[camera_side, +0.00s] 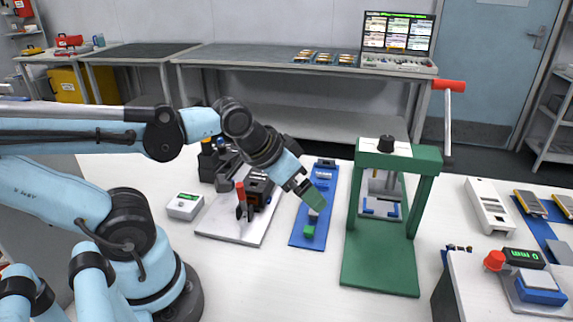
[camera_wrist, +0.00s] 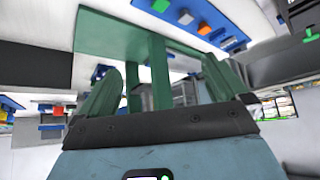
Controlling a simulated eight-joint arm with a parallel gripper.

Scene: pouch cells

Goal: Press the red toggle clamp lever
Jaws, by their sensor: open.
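My gripper (camera_side: 314,203) is to the right of the lever, above a blue strip, with green fingers pointing down and right. It is apart from the lever. The wrist view shows the two green fingers (camera_wrist: 160,90) spread apart with nothing held between them. I cannot make out the red lever in the wrist view.
A green press (camera_side: 384,160) with a red-tipped handle (camera_side: 449,86) stands right of my gripper. The blue strip (camera_side: 322,190) carries small blocks. A small white meter (camera_side: 184,206) sits left of the plate. Table room is clear in front of the strip.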

